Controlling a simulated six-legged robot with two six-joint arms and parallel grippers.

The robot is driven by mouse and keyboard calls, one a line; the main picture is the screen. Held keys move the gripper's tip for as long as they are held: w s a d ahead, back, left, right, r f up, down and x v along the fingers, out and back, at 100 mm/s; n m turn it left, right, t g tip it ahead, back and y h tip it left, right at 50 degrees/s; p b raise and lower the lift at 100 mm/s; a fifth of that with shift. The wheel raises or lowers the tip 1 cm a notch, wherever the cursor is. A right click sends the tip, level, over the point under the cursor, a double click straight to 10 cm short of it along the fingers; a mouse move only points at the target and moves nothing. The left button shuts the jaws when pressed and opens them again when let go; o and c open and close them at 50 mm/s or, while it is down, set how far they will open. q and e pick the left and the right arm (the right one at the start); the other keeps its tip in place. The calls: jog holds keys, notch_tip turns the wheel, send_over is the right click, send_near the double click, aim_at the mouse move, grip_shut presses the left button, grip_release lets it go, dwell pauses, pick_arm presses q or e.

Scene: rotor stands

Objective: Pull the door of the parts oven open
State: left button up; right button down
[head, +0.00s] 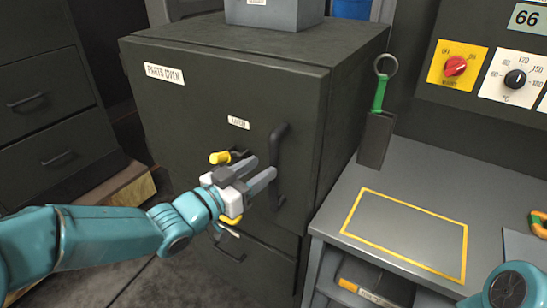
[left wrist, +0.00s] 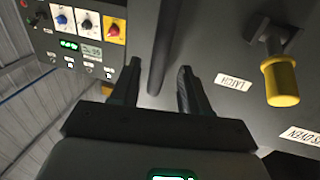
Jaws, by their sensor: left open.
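The parts oven (head: 185,108) is a dark grey cabinet in the middle of the head view; its door looks closed. A black vertical bar handle (head: 281,150) is on the right side of the door. A latch with a yellow knob (head: 219,158) is left of it, under a "LATCH" label. My left gripper (head: 263,167) is open in front of the handle, fingers towards it. In the left wrist view, the handle (left wrist: 163,45) shows between the fingertips (left wrist: 159,68), and the yellow knob (left wrist: 281,85) is at right. I cannot tell whether the fingers touch the handle.
A grey bench (head: 360,185) with a yellow-outlined area stands right of the oven. A control panel (head: 480,65) is at upper right. Drawers (head: 40,120) stand at left. A grey box (head: 275,14) sits on the oven.

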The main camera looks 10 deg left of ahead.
aim_at(270, 162)
pick_arm(q)
jog(key=x, duration=0.5)
jog(key=shift+w+d+p, duration=0.1)
jog(key=shift+w+p, duration=0.1)
jog(key=shift+p, duration=0.1)
grip_shut()
